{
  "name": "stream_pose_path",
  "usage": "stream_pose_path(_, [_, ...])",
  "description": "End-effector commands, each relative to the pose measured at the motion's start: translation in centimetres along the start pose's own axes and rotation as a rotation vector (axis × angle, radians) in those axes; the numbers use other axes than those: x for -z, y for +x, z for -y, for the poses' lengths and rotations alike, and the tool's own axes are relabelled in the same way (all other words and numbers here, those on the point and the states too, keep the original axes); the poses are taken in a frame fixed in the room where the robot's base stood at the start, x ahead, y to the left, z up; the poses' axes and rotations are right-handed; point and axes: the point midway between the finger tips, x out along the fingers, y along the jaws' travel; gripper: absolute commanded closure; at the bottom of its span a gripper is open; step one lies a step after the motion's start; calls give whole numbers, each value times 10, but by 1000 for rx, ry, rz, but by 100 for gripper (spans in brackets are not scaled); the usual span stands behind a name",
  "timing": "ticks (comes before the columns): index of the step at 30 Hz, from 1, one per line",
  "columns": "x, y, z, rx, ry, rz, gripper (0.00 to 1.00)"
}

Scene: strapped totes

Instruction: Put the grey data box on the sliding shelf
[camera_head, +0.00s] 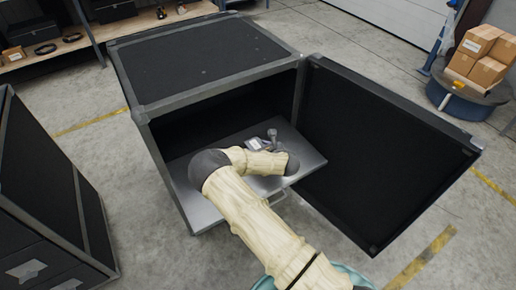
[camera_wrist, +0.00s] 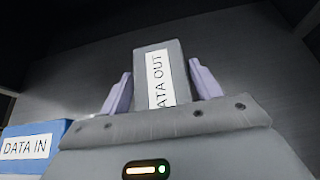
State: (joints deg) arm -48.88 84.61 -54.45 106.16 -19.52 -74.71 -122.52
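The grey data box (camera_wrist: 156,60), labelled "DATA OUT", is between the two fingers of my gripper (camera_wrist: 162,88) in the wrist view. The fingers are spread on either side of it, with narrow gaps showing. A blue box (camera_wrist: 35,140) labelled "DATA IN" is at the lower left of that view. In the head view, the sliding shelf (camera_head: 207,210) is a grey metal tray pulled partly out of the black case. My arm reaches over it. A small pale item (camera_head: 254,143) shows beside the arm's end; I cannot tell which box it is.
The black case (camera_head: 200,58) stands open, its door (camera_head: 385,150) swung out to the right. Another dark case (camera_head: 45,200) stands at left. A low shelf (camera_head: 130,28) is at the back. Cardboard boxes (camera_head: 485,55) sit on a round blue stand at right. Floor is clear between the cases.

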Motion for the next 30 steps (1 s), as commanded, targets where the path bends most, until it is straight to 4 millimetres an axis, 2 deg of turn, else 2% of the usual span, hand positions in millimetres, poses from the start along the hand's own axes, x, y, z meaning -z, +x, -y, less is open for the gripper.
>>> stream_pose_path(1, [0,0,0,0,0,0,26])
stream_pose_path(2, [0,0,0,0,0,0,22])
stream_pose_path(11, [0,-1,0,0,0,0,22])
stream_pose_path(16, [-1,-12,0,1,0,0,22])
stream_pose_path(20, [-1,-30,1,3,1,0,22])
stream_pose_path(30, [-1,-94,0,3,1,0,22])
